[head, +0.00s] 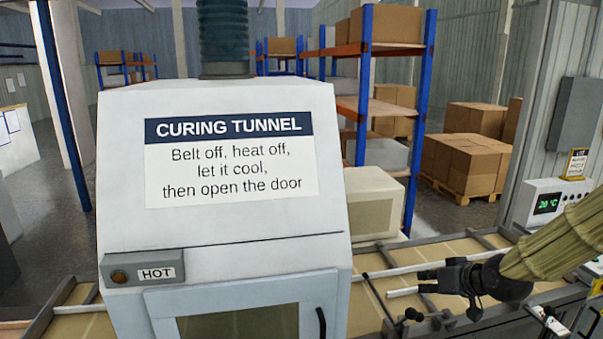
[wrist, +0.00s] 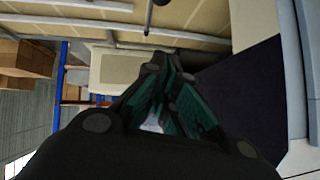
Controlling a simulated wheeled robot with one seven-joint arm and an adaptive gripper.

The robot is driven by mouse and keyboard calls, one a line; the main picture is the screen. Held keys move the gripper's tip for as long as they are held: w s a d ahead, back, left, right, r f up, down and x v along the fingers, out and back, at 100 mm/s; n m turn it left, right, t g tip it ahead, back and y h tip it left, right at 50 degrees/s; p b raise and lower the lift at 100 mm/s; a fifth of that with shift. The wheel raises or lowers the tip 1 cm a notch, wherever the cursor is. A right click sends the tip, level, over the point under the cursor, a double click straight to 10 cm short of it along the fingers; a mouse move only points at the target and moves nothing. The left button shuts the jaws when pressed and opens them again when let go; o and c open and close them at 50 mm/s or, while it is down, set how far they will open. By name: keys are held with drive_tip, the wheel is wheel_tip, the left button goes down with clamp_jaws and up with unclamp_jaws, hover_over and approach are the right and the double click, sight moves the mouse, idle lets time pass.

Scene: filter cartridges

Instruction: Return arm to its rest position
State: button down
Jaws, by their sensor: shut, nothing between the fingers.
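My arm, in a tan sleeve, enters the head view from the right edge. My gripper (head: 425,280) points left above the conveyor belt, to the right of the curing tunnel (head: 225,225). Its fingers are shut with nothing visible between them. In the wrist view my gripper (wrist: 158,66) shows its dark fingers with teal pads meeting at the tips. It appears apart from the tunnel and the belt.
The tunnel has a door with a dark handle (head: 321,323) and a HOT lamp (head: 120,277). The conveyor (head: 385,262) has rails and small rods near my gripper. A control box (head: 550,204) reading 20 °C stands at right. Shelving (head: 368,75) and cartons (head: 465,163) are behind.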

drive_tip(key=s+a+f+g+h, duration=0.1)
drive_tip(key=s+a+f+g, duration=0.1)
drive_tip(key=s+f, duration=0.5)
drive_tip(key=s+a+f+m+g, duration=0.1)
drive_tip(key=s+a+f, duration=0.1)
drive_tip(key=f, duration=0.8)
drive_tip(key=s+a+f+g+h, duration=0.1)
drive_tip(key=s+a+f+g, duration=0.1)
drive_tip(key=s+f, duration=0.5)
drive_tip(key=s+a+f+g+h, duration=0.1)
drive_tip(key=s+f+g, duration=0.1)
drive_tip(key=s+f, duration=0.75)
drive_tip(key=s+a+f+g, duration=0.1)
drive_tip(key=s+f+g, duration=0.2)
drive_tip(key=s+f, duration=0.7)
drive_tip(key=s+f+b, duration=0.3)
drive_tip(key=f+b, duration=0.4)
drive_tip(key=b, duration=0.3)
drive_tip(key=shift+f+m+h, duration=0.3)
drive_tip(key=shift+d, duration=0.1)
